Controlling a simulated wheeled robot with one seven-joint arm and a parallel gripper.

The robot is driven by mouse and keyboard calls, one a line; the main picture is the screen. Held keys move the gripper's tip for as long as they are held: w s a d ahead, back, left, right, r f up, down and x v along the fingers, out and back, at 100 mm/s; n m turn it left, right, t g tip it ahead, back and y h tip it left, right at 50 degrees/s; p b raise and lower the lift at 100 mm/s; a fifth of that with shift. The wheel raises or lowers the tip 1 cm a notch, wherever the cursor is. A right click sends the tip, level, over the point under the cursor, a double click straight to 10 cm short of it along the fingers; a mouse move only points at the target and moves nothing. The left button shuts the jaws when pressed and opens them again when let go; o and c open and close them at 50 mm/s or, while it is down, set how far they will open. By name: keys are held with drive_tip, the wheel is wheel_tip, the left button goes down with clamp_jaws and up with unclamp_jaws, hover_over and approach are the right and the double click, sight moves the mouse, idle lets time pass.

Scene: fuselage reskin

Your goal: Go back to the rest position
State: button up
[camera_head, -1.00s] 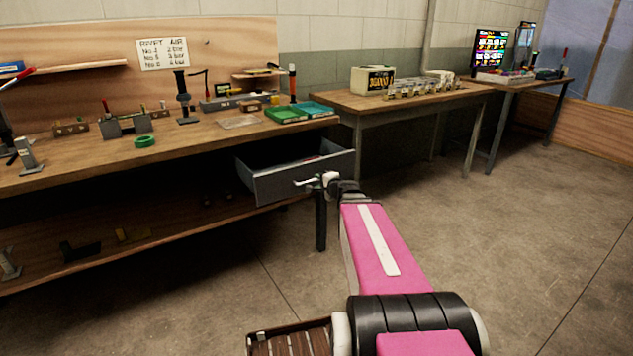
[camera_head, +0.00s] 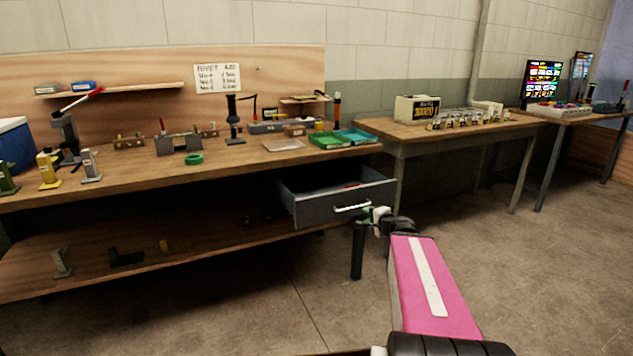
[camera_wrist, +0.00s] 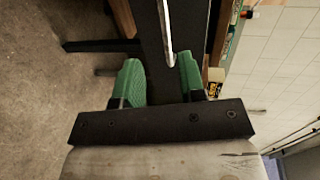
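The grey drawer (camera_head: 325,213) under the workbench stands pulled open, with its pale bar handle (camera_head: 352,207) on the front. A small red item shows inside it. My gripper (camera_head: 369,213) is beside the right end of the handle, at the end of my pink arm. In the wrist view, my gripper (camera_wrist: 159,78) has its two green fingers spread apart with nothing between them. The handle (camera_wrist: 167,35) shows beyond the fingertips, apart from them.
A second table (camera_head: 455,132) stands to the right, with a desk with screens (camera_head: 541,80) beyond. The floor (camera_head: 520,270) at the right is clear.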

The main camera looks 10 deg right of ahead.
drive_tip(key=s+a+f+n+g+y, duration=0.1)
drive_tip(key=s+a+f+n+g, duration=0.6)
drive_tip(key=a+f+n+g, duration=0.35)
drive_tip(key=s+f+n+g+h, duration=0.3)
drive_tip(key=s+f+g+h, duration=0.1)
drive_tip(key=s+f+h, duration=0.2)
drive_tip(key=shift+s+f, duration=0.75)
drive_tip(key=shift+f, duration=0.2)
